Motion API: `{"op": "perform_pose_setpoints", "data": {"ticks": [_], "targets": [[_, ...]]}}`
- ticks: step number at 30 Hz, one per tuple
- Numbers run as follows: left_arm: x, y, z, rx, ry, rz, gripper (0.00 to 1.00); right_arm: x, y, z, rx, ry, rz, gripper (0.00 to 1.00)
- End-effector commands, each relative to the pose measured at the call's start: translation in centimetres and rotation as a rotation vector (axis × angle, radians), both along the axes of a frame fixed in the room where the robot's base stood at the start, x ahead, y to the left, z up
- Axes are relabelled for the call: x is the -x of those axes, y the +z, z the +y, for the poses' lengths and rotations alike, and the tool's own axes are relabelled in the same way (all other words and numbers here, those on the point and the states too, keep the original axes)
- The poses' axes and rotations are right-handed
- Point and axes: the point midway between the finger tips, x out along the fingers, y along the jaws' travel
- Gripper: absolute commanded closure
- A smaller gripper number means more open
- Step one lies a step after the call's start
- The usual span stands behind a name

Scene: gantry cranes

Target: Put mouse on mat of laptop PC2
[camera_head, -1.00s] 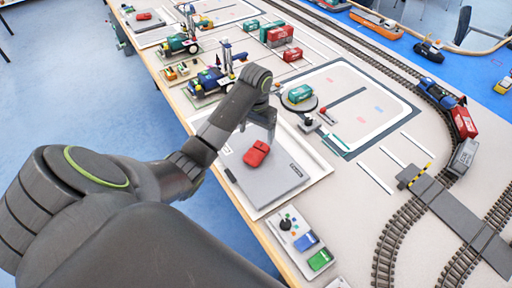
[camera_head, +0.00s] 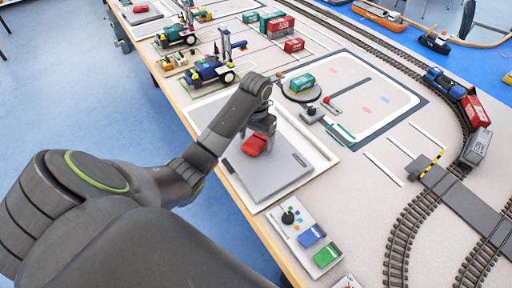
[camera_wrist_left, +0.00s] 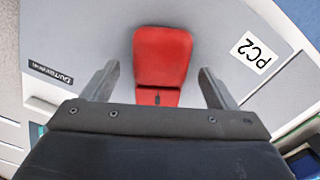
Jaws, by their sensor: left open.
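The red mouse (camera_head: 255,144) lies on the closed grey lid of the laptop (camera_head: 268,174). In the left wrist view the mouse (camera_wrist_left: 162,58) is between the fingers, with a gap on both sides. A "PC2" label (camera_wrist_left: 254,53) shows on the laptop lid there. My left gripper (camera_head: 262,132) is open just above the mouse and covers its far end; in the wrist view the fingers (camera_wrist_left: 160,88) stand on either side of its near end. A pale mat (camera_head: 312,150) shows around the laptop. My right gripper is not in view.
A control box with a joystick and blue and green blocks (camera_head: 308,237) stands at the near table edge. A green container on a round turntable (camera_head: 301,88) stands beyond the laptop. Toy vehicles (camera_head: 208,72) stand to the upper left.

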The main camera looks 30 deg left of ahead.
Motion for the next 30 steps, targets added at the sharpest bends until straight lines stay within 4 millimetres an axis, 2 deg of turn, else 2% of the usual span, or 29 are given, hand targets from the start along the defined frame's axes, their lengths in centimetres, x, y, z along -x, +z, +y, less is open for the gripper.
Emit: {"op": "perform_pose_setpoints", "data": {"ticks": [3, 9, 21, 30], "targets": [[0.06, -0.87, -0.02, -0.001, 0.000, 0.001, 0.20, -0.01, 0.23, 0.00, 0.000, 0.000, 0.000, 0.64], [0.03, -0.90, 0.00, -0.001, 0.000, 0.000, 0.20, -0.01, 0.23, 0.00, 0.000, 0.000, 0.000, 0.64], [0.01, -0.85, 0.01, -0.002, -0.001, -0.001, 0.72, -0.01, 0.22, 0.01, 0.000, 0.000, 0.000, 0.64], [-0.02, -0.50, 0.02, -0.002, -0.001, -0.002, 0.73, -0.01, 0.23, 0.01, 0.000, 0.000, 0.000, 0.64]]}}
